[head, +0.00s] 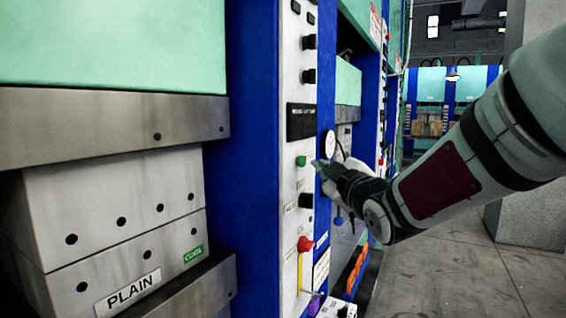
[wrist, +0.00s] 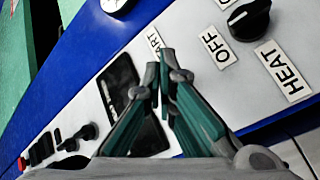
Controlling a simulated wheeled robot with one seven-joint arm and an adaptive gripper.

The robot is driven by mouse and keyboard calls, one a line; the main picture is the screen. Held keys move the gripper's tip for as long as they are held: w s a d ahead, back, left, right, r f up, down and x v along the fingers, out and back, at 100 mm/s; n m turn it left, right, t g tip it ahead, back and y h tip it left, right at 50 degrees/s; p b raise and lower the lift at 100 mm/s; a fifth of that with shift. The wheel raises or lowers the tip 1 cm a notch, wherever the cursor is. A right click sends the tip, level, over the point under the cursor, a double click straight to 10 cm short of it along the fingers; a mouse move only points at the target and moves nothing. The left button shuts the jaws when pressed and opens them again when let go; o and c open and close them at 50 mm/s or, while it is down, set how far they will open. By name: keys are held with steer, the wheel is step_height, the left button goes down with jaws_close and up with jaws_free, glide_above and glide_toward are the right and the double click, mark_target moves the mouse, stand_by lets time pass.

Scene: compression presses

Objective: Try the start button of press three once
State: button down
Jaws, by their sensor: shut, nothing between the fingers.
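The green button (head: 301,161) stands out from the white control panel (head: 291,130) of the near blue press in the head view. My gripper (head: 318,165) is shut and empty, its tip just right of the button; I cannot tell if they touch. In the wrist view my gripper (wrist: 165,60) points up at the panel, its fingertips beside a partly covered label ending in "ART" (wrist: 155,40). The green button does not show there; the fingers may hide it. No press number is readable.
An OFF label (wrist: 218,46), a black knob (wrist: 249,18) and a HEAT label (wrist: 283,70) lie right of the fingers. A red knob (head: 305,244) sits lower on the panel. A round gauge (head: 328,145) is close behind my gripper. Open floor (head: 455,280) lies right.

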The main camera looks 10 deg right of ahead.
steer(key=s+d, duration=0.2)
steer(key=d, duration=0.1)
steer(key=shift+s+d, duration=0.3)
steer(key=shift+s, duration=0.05)
stand_by(0.5)
steer(key=s+f+m+g+h, duration=0.1)
steer(key=s+f+m+g, duration=0.2)
steer(key=s, duration=0.8)
steer(key=s+a+f+m+g, duration=0.1)
steer(key=s+f+m+g, duration=0.3)
steer(key=s, duration=0.6)
steer(key=s+f+m+g+h, duration=0.1)
steer(key=s+f+m+g, duration=0.3)
steer(key=s, duration=0.7)
step_height(320, 180, down, 4)
steer(key=shift+s+a+r+g+h, duration=0.1)
steer(key=shift+s+a+g+h, duration=0.2)
steer(key=shift+g, duration=0.9)
